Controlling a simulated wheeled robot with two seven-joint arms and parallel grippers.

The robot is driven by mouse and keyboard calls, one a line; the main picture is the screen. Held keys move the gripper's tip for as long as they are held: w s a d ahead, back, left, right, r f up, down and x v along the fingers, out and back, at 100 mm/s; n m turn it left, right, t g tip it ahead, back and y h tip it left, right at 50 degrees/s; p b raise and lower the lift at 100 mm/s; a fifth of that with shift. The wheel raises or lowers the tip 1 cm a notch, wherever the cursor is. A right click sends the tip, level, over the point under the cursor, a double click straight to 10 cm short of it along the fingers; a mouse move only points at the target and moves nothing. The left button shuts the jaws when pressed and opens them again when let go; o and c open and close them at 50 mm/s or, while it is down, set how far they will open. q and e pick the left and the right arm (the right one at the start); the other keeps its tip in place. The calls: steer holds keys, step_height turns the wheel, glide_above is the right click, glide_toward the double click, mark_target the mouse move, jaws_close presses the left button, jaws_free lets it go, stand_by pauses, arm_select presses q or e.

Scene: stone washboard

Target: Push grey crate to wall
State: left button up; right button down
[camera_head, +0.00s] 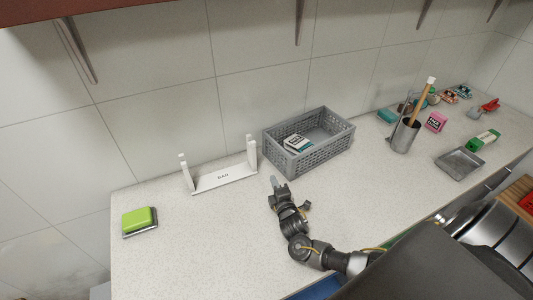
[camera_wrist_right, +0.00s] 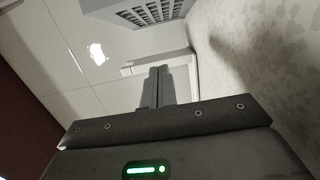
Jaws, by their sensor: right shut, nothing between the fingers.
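The grey crate (camera_head: 325,158) is a perforated plastic basket. In the head view it stands on the counter close to the tiled wall (camera_head: 265,85), with a small dark-and-white item (camera_head: 297,143) inside. Part of the crate (camera_wrist_right: 150,12) shows at the top of the right wrist view. My right gripper (camera_head: 276,182) is in front of the crate's left front corner, apart from it. Its fingers (camera_wrist_right: 158,88) are together and empty. My left gripper is not in view.
A white rack (camera_head: 225,179) stands left of the crate, near my right gripper. A green sponge (camera_head: 139,219) lies far left. A metal cup (camera_head: 404,135) with brushes and a metal tray (camera_head: 460,163) are to the right.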

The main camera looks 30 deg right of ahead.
steer(key=shift+r, duration=0.1)
steer(key=shift+w+r, duration=0.15)
steer(key=shift+w, duration=0.5)
steer(key=b+x, duration=0.1)
steer(key=x, duration=0.5)
steer(key=shift+w, duration=0.4)
steer(key=shift+w+d+f+b, duration=0.15)
steer(key=shift+w+f+b, duration=0.05)
steer(key=shift+w+b, duration=0.25)
steer(key=shift+w+d+f+b, duration=0.1)
steer(key=shift+w+f+b, duration=0.1)
steer(key=shift+w+b, duration=0.25)
steer(key=d, duration=0.3)
steer(key=shift+r, duration=0.25)
steer(key=shift+d, duration=0.55)
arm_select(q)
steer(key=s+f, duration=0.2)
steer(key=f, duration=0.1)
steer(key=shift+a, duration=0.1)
